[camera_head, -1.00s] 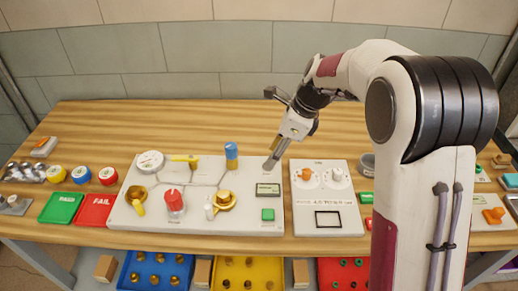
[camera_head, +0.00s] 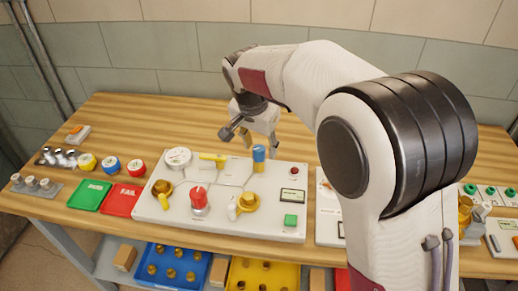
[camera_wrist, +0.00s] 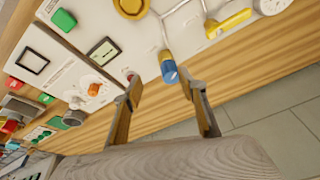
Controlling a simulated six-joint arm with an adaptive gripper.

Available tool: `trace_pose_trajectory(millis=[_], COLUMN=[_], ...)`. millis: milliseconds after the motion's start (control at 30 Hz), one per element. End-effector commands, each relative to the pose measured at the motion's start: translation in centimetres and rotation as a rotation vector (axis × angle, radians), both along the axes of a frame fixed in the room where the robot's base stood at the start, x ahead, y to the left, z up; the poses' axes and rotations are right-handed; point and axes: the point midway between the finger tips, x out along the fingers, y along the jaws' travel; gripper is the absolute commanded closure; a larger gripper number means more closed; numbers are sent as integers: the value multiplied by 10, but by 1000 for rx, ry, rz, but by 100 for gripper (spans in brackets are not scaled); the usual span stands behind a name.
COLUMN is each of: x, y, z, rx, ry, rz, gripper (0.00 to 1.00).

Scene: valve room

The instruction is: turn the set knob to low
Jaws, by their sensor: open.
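Two knobs, one orange (camera_wrist: 95,90) and one white (camera_wrist: 76,103), sit on the smaller white panel (camera_wrist: 78,78) in the wrist view. I cannot read which one is the set knob. In the head view my arm hides both knobs, and only the panel's left part (camera_head: 328,205) shows. My gripper (camera_head: 262,141) is open and empty, behind the large valve board near its blue-topped post (camera_head: 259,153). In the wrist view the fingertips (camera_wrist: 161,83) are spread apart, and the blue post (camera_wrist: 169,70) appears between and beyond them. The orange knob is left of the fingers there.
The valve board (camera_head: 270,225) carries a red knob (camera_head: 199,199), a yellow lever (camera_head: 213,157), a gauge (camera_head: 178,157) and a green button (camera_head: 291,220). Green (camera_head: 89,195) and red (camera_head: 122,201) trays lie to its left. The wooden table behind the board is mostly clear.

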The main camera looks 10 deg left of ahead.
Motion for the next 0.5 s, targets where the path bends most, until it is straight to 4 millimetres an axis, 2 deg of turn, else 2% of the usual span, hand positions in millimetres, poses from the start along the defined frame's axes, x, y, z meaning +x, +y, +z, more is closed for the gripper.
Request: trace_pose_trajectory(millis=[200,500], x=[12,13], y=[13,14], z=[16,17], rx=[-82,-93], ry=[-66,-74], rz=[150,168], gripper=[59,59])
